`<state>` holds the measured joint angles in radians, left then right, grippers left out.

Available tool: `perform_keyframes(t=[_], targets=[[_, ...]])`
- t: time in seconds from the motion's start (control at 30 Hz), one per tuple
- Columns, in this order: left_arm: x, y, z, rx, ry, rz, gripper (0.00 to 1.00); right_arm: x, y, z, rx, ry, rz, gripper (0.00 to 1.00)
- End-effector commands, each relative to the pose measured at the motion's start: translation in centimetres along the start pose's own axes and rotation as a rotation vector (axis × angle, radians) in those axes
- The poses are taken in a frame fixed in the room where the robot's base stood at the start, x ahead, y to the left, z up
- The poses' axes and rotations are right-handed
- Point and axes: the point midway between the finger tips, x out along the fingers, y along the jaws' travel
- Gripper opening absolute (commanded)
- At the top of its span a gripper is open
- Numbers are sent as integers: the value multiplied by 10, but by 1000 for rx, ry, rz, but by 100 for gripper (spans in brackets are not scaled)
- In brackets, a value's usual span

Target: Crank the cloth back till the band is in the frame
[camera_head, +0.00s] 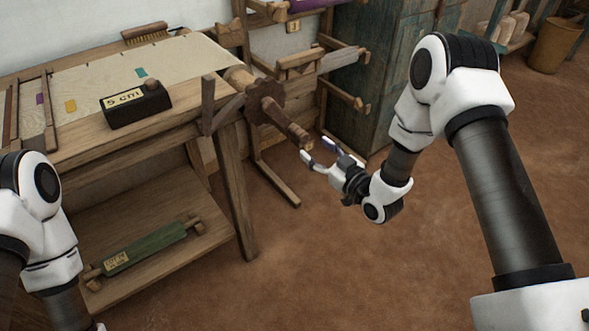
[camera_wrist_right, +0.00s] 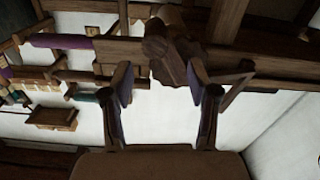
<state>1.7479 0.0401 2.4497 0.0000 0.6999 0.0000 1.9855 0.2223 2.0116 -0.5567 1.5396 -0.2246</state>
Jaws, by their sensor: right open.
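The cream cloth (camera_head: 105,75) lies stretched over the loom's wooden top. It bears purple (camera_head: 40,99), yellow (camera_head: 70,105) and teal (camera_head: 141,72) patches; I cannot tell which mark is the band. The cloth runs to a wooden roller (camera_head: 240,77) with a dark toothed wheel (camera_head: 265,98). A wooden crank handle (camera_head: 290,127) sticks out from the wheel towards my right gripper (camera_head: 317,150). That gripper is open, its fingertips close to the handle's end. In the right wrist view the handle end (camera_wrist_right: 165,50) lies between and beyond the open fingers (camera_wrist_right: 160,84). My left gripper is out of view.
A black block labelled "5 cm" (camera_head: 136,104) sits on the loom's front edge. A green roll (camera_head: 145,247) lies on the lower shelf. Wooden pegs (camera_head: 345,95) project behind the handle, beside a blue-green cabinet (camera_head: 385,60). The floor (camera_head: 330,260) in front is clear.

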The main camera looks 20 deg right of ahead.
Motion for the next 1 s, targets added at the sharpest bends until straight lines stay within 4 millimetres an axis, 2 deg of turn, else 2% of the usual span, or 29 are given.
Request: perform_keyframes(t=[0.03, 0.23, 0.5, 0.6, 0.87, 0.97, 1.0], targets=[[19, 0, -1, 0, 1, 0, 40, 1, 2, 12, -1, 11, 7, 60], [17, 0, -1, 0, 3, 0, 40, 16, 3, 4, -6, 19, 8, 60], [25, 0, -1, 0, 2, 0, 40, 66, 3, 4, -5, 15, 8, 60], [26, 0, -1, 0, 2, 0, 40, 77, 3, 4, -2, 14, 10, 60], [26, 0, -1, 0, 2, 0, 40, 80, 4, 3, -1, 13, 11, 60], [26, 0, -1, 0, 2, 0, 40, 80, 4, 3, -1, 13, 11, 28], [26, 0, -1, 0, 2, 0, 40, 80, 4, 3, -1, 13, 11, 14]])
